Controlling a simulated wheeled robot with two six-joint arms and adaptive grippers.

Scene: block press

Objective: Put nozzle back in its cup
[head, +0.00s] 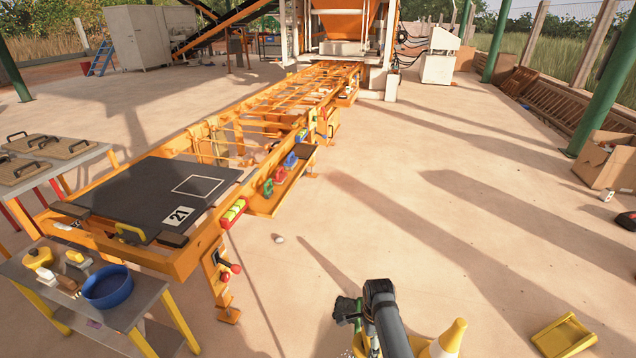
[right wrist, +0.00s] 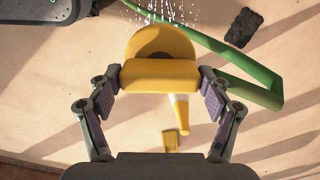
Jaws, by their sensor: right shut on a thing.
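The yellow nozzle (right wrist: 160,75), with a rounded head and a thick crossbar, is between the fingers of my right gripper (right wrist: 160,82) in the right wrist view. The gripper is shut on it. White specks like water spray fan out beyond its head. In the head view my right arm comes up from the bottom middle, and the nozzle cannot be clearly made out there. I cannot identify the nozzle's cup in either view. My left gripper is not in view.
A green bar (right wrist: 255,92) runs beside the nozzle. The orange press frame (head: 190,262) and a table with a blue bowl (head: 107,287) are left. The right floor is mostly clear.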

